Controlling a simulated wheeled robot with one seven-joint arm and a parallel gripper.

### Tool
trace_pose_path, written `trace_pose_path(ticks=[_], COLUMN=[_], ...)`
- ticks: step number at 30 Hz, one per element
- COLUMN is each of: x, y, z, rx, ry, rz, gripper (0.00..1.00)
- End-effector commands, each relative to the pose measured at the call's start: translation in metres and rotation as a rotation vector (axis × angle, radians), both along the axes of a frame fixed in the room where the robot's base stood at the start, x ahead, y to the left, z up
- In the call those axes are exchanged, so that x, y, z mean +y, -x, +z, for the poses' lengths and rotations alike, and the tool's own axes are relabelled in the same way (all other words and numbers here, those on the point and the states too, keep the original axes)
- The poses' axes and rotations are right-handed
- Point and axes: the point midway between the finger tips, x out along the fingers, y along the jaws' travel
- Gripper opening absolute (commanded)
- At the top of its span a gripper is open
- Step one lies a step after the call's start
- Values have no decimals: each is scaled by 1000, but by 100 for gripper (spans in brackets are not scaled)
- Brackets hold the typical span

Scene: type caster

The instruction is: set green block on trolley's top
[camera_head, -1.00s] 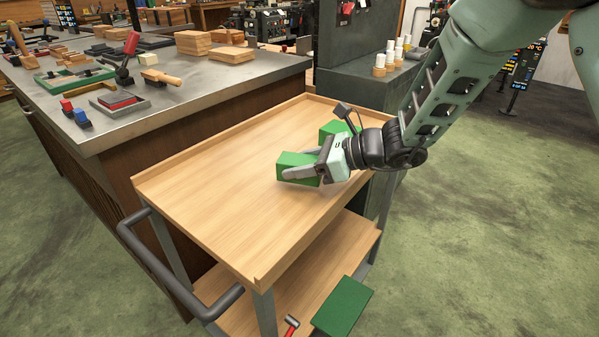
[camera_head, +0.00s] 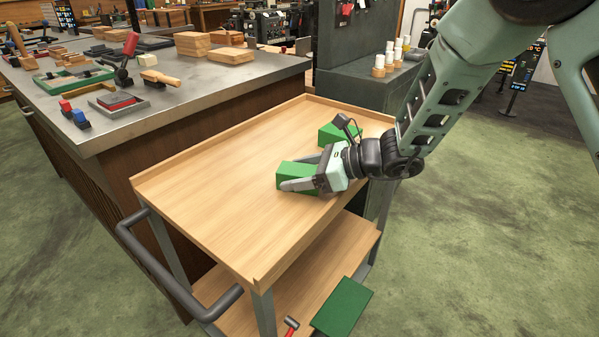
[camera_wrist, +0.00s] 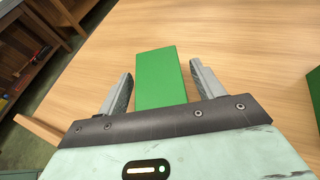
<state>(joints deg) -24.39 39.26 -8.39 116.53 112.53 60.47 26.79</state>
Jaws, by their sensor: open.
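A green block (camera_head: 296,171) lies on the wooden top of the trolley (camera_head: 215,200), right of its middle. In the wrist view the green block (camera_wrist: 161,76) is between the two fingers, with a gap visible on each side. My gripper (camera_head: 292,183) is open around the block, low over the trolley's top, reaching in from the right. A second green block (camera_head: 334,132) sits farther back on the same top, partly hidden by my wrist. Its edge shows at the right of the wrist view (camera_wrist: 315,88).
A green box (camera_head: 342,306) and a red-handled hammer (camera_head: 290,325) are on the trolley's lower shelf. A metal-topped workbench (camera_head: 200,95) with tools and wood blocks stands at the left. The front and left of the trolley's top are clear.

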Motion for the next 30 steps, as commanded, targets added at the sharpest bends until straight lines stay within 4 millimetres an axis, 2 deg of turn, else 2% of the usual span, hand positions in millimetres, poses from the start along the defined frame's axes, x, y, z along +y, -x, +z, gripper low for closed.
trace_pose_path(ticks=[5,12,18,26,29,30], x=[-26,-72,-98,-106,-96,-88], y=[6,19,26,31,49,64], z=[13,32,43,47,50,51], rx=[-1,-2,0,-2,-25,-44], ry=[-1,-2,-1,2,33,58], rz=[-5,-4,-2,7,84,147], gripper=[67,67,67,67,67,67])
